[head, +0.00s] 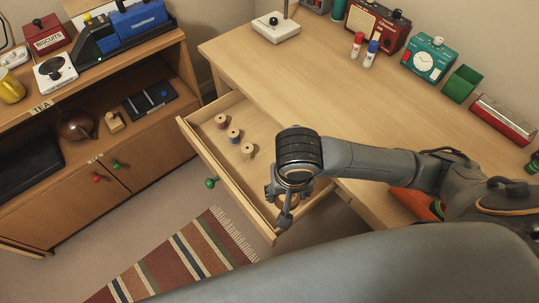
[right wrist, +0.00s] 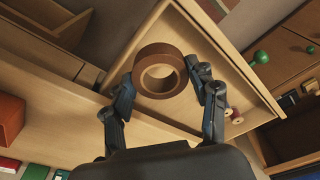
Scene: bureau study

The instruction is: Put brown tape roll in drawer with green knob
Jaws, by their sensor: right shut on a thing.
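The brown tape roll (right wrist: 146,85) is held between the two fingers of my right gripper (right wrist: 165,88) in the right wrist view. The roll is over the open drawer (right wrist: 222,57). In the head view my right gripper (head: 286,205) is above the front right part of the drawer (head: 229,186), and the roll is mostly hidden by the hand. The drawer is pulled out of the desk, with a green knob (head: 211,182) on its front; the knob also shows in the right wrist view (right wrist: 260,57). My left gripper is not in view.
Several thread spools (head: 234,135) lie in the drawer's left part. A wooden cabinet (head: 140,148) stands left. A striped rug (head: 185,262) lies below.

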